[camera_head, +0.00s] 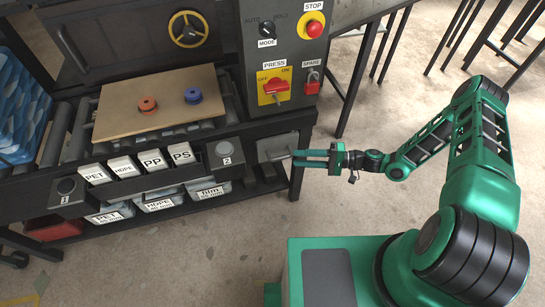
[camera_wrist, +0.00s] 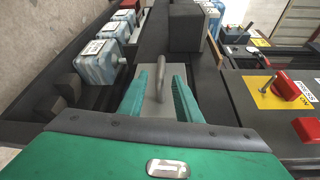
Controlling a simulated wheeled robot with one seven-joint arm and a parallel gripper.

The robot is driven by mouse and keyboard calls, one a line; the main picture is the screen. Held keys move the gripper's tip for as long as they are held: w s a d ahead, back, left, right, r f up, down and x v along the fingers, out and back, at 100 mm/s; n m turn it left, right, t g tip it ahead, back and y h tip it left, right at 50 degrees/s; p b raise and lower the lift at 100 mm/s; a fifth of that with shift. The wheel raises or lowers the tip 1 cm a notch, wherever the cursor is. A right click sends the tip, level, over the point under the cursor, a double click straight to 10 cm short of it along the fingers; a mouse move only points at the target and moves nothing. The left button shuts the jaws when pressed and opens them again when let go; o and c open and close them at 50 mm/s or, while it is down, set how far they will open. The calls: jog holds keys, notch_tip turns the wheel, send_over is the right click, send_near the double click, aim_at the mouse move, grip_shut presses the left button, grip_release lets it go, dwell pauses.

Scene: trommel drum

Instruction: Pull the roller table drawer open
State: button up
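The roller table drawer shows a small grey front (camera_head: 277,147) at the right end of the dark roller table. The grey front also shows in the wrist view (camera_wrist: 152,108), with a grey bar handle (camera_wrist: 161,82) standing out from it. My gripper (camera_head: 297,158) is level with the drawer front, its green fingers pointing left at it. In the wrist view my gripper (camera_wrist: 160,82) is open, with one finger on each side of the handle and visible gaps between. The drawer front looks flush with the frame, though I cannot tell exactly.
The roller table (camera_head: 215,130) carries a brown board (camera_head: 155,110) with an orange ring (camera_head: 148,104) and a blue ring (camera_head: 193,95). Labelled bins sit below. A control panel (camera_head: 284,50) stands above the drawer.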

aim_at(281, 146)
jog(key=w+a, duration=0.1)
jog(key=a, duration=0.9)
jog(key=shift+a+f, duration=0.4)
jog(key=shift+w, duration=0.1)
jog(key=shift+c, duration=0.3)
